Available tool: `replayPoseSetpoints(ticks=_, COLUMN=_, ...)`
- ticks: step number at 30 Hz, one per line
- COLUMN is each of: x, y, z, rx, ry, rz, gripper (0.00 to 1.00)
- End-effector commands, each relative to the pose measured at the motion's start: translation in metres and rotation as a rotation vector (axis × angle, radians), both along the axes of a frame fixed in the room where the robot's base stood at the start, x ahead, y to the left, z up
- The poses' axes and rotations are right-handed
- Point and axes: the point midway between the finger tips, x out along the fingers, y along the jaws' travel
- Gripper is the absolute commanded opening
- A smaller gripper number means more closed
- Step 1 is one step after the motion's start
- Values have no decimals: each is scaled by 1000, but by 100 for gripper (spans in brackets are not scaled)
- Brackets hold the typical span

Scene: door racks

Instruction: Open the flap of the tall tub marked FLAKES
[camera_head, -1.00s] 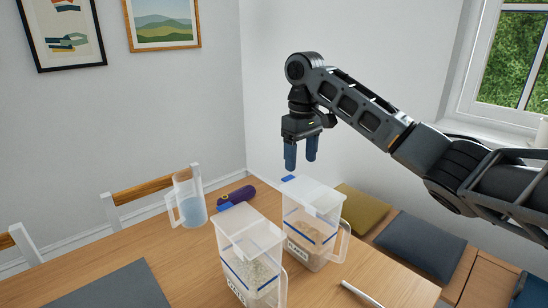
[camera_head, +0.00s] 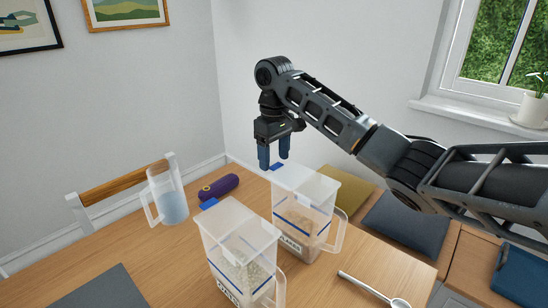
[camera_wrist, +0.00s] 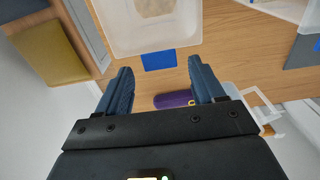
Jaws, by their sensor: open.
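The tall clear tub (camera_head: 312,222) at the right carries a small label (camera_head: 291,243) that seems to read FLAKES, and is partly filled. Its pale lid (camera_head: 305,184) lies flat, with a blue tab (camera_head: 276,167) on the far left edge. My gripper (camera_head: 274,163) points down, open and empty, close by that tab. In the wrist view, the blue tab (camera_wrist: 159,60) shows between my open fingertips (camera_wrist: 160,66). I cannot tell whether they touch it.
A similar tub (camera_head: 240,250) with a blue tab stands just left and nearer. A pitcher (camera_head: 168,198) and a purple cylinder (camera_head: 218,187) stand and lie to the left. A scoop (camera_head: 375,290) lies at the front right. Cushions (camera_head: 407,222) are beyond the table.

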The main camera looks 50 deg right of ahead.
Motion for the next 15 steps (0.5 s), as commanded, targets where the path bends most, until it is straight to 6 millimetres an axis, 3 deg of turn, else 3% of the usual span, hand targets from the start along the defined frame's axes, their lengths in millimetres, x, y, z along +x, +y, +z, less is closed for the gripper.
replayPoseSetpoints(ticks=10, x=0, y=0, z=-6, rx=0, ry=1, rz=1, gripper=68)
replayPoseSetpoints(ticks=15, x=0, y=0, z=-6, rx=0, ry=1, rz=1, gripper=53)
